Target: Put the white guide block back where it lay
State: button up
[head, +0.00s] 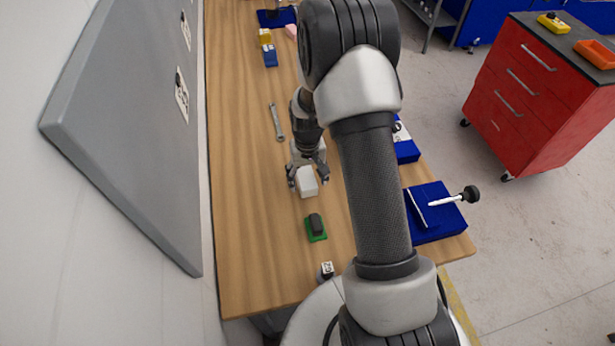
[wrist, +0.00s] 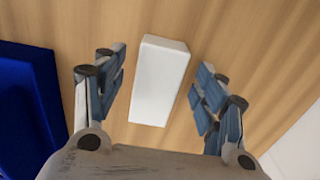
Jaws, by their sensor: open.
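The white guide block (head: 307,184) lies on the wooden table, just below my gripper in the head view. In the wrist view the white block (wrist: 160,82) sits between my two open fingers, with a gap of bare wood on each side. My gripper (wrist: 160,85) is open and does not touch the block's sides. In the head view my gripper (head: 307,178) is over the block's far end. I cannot tell how high the fingertips are above the table.
A dark block on a green base (head: 316,227) stands nearer on the table (head: 250,220). A blue fixture with a black knob (head: 432,215) is at the right edge. A wrench (head: 276,122) lies farther back. A small marked cube (head: 326,270) is at the front. Bare wood lies left of the block.

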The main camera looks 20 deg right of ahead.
aim_at(308, 182)
notch_tip(308, 182, up, 12)
dwell(0.7)
jog(key=shift+s, duration=0.1)
dwell(0.5)
